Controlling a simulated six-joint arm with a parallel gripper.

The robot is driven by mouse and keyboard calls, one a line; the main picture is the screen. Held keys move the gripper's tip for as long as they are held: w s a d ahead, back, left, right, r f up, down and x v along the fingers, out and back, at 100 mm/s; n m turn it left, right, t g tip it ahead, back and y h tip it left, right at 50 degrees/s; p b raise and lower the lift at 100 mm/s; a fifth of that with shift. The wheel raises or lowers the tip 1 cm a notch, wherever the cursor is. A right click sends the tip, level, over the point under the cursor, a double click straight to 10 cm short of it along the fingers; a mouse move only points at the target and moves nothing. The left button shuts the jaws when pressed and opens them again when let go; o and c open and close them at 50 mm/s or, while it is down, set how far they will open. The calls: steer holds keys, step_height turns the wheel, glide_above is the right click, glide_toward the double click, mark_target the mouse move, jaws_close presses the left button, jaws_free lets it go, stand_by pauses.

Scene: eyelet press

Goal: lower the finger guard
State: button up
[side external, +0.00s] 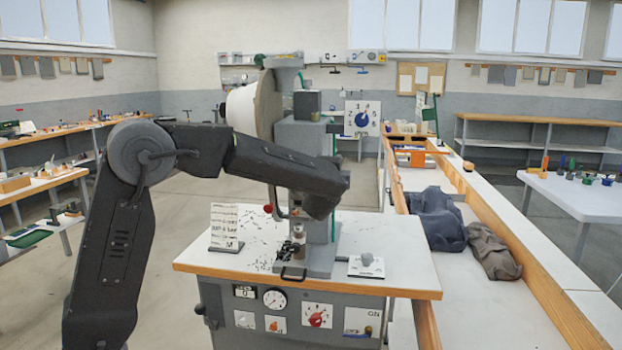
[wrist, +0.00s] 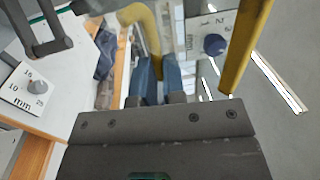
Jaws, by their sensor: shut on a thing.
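The finger guard shows in the wrist view as yellow bars (wrist: 245,50), with a curved bar (wrist: 143,30) that runs down between my blue fingertips. My gripper (wrist: 158,72) is shut on that curved bar. In the side external view my arm's end covers the gripper and the guard, so the guard's height over the die cannot be told there. The grey eyelet press (side external: 300,140) stands on the white-topped bench behind my arm. Its lower tooling (side external: 297,238) shows below my wrist.
Small eyelets lie scattered on the bench top (side external: 390,225). A printed card (side external: 225,225) stands left, and a plate with a grey knob (side external: 366,264) lies right. A dial board with a blue knob (side external: 361,118) is behind. Two bags (side external: 438,215) lie on the side bench.

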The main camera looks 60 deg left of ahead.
steer(key=shift+s+d+f, duration=0.25)
steer(key=shift+f, duration=0.3)
steer(key=shift+s+d+f, duration=0.3)
steer(key=shift+f, duration=0.3)
steer(key=shift+s+d+f, duration=0.25)
steer(key=shift+f, duration=0.4)
steer(key=shift+w+a+f, duration=0.1)
steer(key=shift+f, duration=1.4)
steer(key=shift+w+a+f, duration=0.1)
steer(key=shift+f, duration=1.35)
steer(key=o, duration=0.7)
